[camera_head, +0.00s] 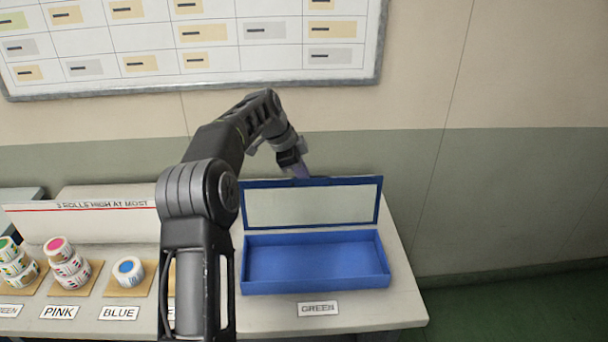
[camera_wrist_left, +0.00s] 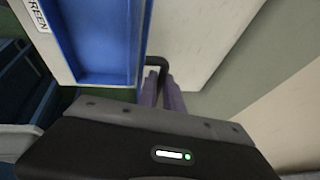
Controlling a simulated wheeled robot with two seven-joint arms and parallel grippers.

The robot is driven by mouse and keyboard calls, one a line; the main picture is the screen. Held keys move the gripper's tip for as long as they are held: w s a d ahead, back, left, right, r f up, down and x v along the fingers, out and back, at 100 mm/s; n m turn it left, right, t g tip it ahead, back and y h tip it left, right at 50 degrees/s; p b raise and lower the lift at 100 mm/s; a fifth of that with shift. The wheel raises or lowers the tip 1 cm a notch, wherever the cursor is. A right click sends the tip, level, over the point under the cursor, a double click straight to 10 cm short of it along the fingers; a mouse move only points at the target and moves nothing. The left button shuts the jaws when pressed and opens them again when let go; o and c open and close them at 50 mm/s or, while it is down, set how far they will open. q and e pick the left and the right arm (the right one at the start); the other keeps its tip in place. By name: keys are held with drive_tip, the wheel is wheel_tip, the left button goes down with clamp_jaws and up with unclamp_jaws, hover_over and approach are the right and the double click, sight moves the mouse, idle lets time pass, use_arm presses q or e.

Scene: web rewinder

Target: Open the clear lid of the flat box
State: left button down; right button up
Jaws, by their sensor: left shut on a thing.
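The flat blue box (camera_head: 316,284) sits on the table above the GREEN label, and its floor looks empty. Its clear lid (camera_head: 312,206), a pale see-through panel in a dark blue frame, stands raised, about upright, along the box's back edge. The fingertips' exact contact is partly hidden. My right gripper is not in view.
Rolls of tape (camera_head: 68,262) stand on brown pads at the left, behind PINK and BLUE labels. A low white board (camera_head: 85,220) stands behind them. The wall is close behind the table (camera_head: 395,305). My left arm hides part of the table's middle.

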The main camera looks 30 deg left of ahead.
use_arm(q)
drive_tip(key=c, duration=1.5)
unclamp_jaws()
drive_tip(key=shift+r, duration=0.1)
drive_tip(key=v, duration=0.7)
drive_tip(key=shift+s+a+r+b, duration=0.1)
drive_tip(key=shift+s+r+b, duration=0.1)
drive_tip(key=shift+r+b, duration=0.15)
drive_tip(key=shift+f, duration=0.1)
